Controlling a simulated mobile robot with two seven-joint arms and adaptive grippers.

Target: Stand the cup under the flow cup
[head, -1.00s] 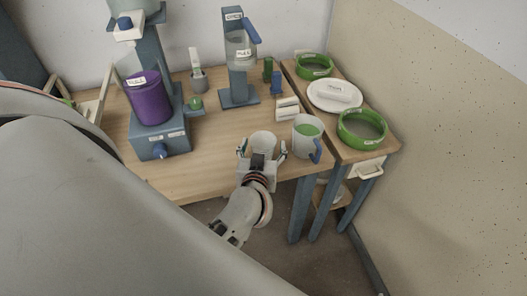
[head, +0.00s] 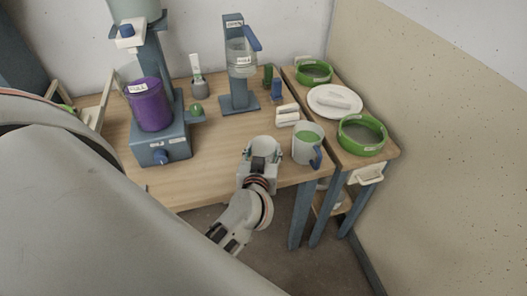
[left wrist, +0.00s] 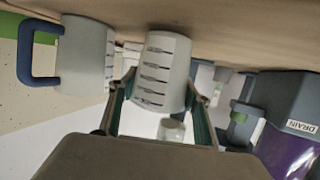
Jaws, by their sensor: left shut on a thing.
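A small white cup (head: 264,144) stands upright near the front edge of the wooden table. My left gripper (head: 262,157) is shut on it, a finger on each side. In the left wrist view, which is upside down, the cup (left wrist: 162,72) shows dark level marks and sits between the fingers (left wrist: 160,105). The flow cup (head: 241,58) is a clear labelled vessel held on a blue-grey stand (head: 238,94) farther back, with a blue lever at its top. The stand's base under it is bare. My right gripper is not in view.
A mug with green liquid and a blue handle (head: 307,144) stands close right of the held cup. A machine with a purple bucket (head: 149,105) is at left. A side table holds green-rimmed sieves (head: 362,136) and a plate (head: 334,101).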

